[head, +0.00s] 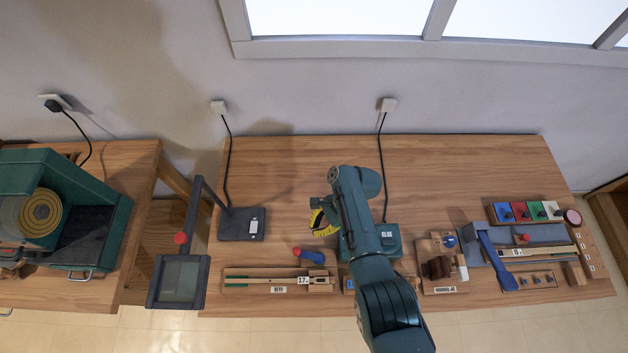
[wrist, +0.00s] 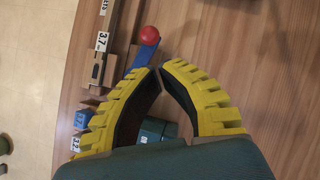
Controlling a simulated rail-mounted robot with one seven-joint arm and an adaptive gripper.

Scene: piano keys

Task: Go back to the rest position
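My gripper (head: 321,224) is above the middle of the wooden bench, on the left of my teal arm. In the wrist view, its two yellow fingers with dark pads (wrist: 158,69) curve inward and their tips come together. Nothing shows held between them. A blue-handled piece with a red end (wrist: 148,38) lies on the bench past the fingertips; it also shows in the head view (head: 310,256). Long wooden piano keys (head: 265,280) lie in a holder near the front edge, with a number tag on them.
A dark stand (head: 242,224) with a cable is left of my gripper. A screen on an arm (head: 180,281) hangs at the bench's left. Wooden blocks (head: 440,262), a blue tool (head: 488,250) and a rack of coloured pieces (head: 527,211) are on the right. The bench's back is clear.

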